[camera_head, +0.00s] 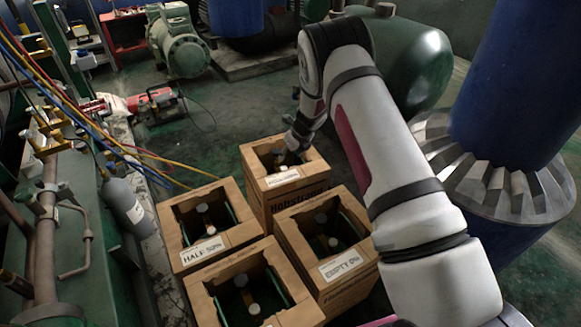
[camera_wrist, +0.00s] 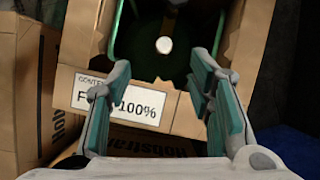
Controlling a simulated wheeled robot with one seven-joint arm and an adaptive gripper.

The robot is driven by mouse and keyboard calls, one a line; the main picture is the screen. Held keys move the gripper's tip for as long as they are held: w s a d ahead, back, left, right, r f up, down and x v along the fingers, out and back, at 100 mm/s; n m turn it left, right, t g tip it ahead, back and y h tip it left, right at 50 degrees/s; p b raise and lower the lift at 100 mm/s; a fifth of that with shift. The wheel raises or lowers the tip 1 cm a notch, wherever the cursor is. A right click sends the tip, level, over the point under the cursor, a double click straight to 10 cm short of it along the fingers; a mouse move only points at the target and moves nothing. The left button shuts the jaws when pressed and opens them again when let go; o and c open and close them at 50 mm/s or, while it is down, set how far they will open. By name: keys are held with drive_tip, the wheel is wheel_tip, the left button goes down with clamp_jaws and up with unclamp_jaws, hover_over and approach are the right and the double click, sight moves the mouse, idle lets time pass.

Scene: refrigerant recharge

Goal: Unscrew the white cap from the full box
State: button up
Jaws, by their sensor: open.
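The full box (camera_head: 258,193) is the cardboard box at the back of the group in the head view. In the wrist view its front wall bears a label (camera_wrist: 134,104) that reads 100%, partly covered by my gripper. The white cap (camera_wrist: 164,45) shows as a round white disc inside the box, in front of the fingertips. A green cylinder (camera_wrist: 127,49) is around it in the box. My gripper (camera_wrist: 158,75) is open and empty, its green-padded fingers over the box's front edge, apart from the cap. In the head view my gripper (camera_head: 293,146) is at the box's opening.
A box labelled half 50% (camera_head: 185,262), a box labelled empty 0% (camera_head: 350,277) and an open box with its label unseen (camera_head: 202,303) stand close in front. Hoses and a grey cylinder (camera_head: 124,206) are at the left. A blue column (camera_head: 515,90) stands at the right.

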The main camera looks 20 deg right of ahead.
sight(286, 168)
drive_tip(key=shift+m, duration=0.5)
drive_tip(key=b+x, duration=0.2)
drive_tip(key=x, duration=0.2)
drive_tip(key=b+x, duration=0.2)
drive_tip(key=x, duration=0.2)
drive_tip(key=s+d+b+x, duration=0.1)
drive_tip(key=x, duration=0.3)
drive_tip(key=shift+d+f+b, duration=0.1)
drive_tip(key=shift+f+b, duration=0.2)
drive_tip(key=shift+b, duration=0.1)
clamp_jaws()
idle(0.5)
